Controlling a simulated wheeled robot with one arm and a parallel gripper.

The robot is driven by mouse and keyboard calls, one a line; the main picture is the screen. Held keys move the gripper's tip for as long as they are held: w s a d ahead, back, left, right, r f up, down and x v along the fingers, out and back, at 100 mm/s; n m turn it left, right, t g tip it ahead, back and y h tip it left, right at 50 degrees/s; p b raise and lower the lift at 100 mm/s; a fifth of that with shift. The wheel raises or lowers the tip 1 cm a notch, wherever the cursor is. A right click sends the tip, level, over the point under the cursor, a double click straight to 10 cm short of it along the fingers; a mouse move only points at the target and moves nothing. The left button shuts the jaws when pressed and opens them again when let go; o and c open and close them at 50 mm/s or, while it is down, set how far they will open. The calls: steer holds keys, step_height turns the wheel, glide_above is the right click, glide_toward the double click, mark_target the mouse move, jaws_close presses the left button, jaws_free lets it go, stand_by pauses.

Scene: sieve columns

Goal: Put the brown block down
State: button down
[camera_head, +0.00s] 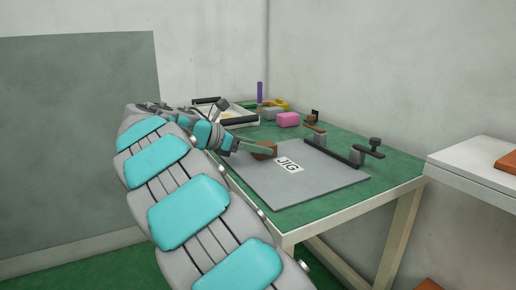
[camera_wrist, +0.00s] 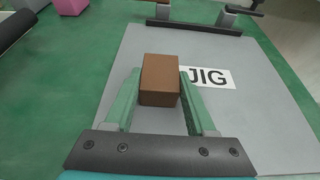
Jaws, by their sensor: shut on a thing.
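The brown block (camera_wrist: 159,82) is between the two green fingers of my gripper (camera_wrist: 157,95) in the wrist view. In the head view the brown block (camera_head: 264,149) shows at the tip of my gripper (camera_head: 258,148), over the left part of the grey jig plate (camera_head: 316,180). My gripper is shut on the block. The white JIG label (camera_wrist: 208,78) lies just right of the block in the wrist view. I cannot tell whether the block's underside touches the plate.
The plate lies on a green table (camera_head: 398,167). A dark bar and clamp (camera_head: 357,154) stand along its far side. A pink block (camera_head: 288,119) and a white tray (camera_head: 243,116) are behind. A white surface (camera_head: 470,165) is at right. The plate's middle is clear.

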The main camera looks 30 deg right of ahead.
steer(key=shift+c, duration=1.1)
jaws_free()
steer(key=shift+f, duration=0.1)
steer(key=shift+a, duration=0.1)
steer(key=p+v, duration=0.1)
steer(key=v, duration=1.1)
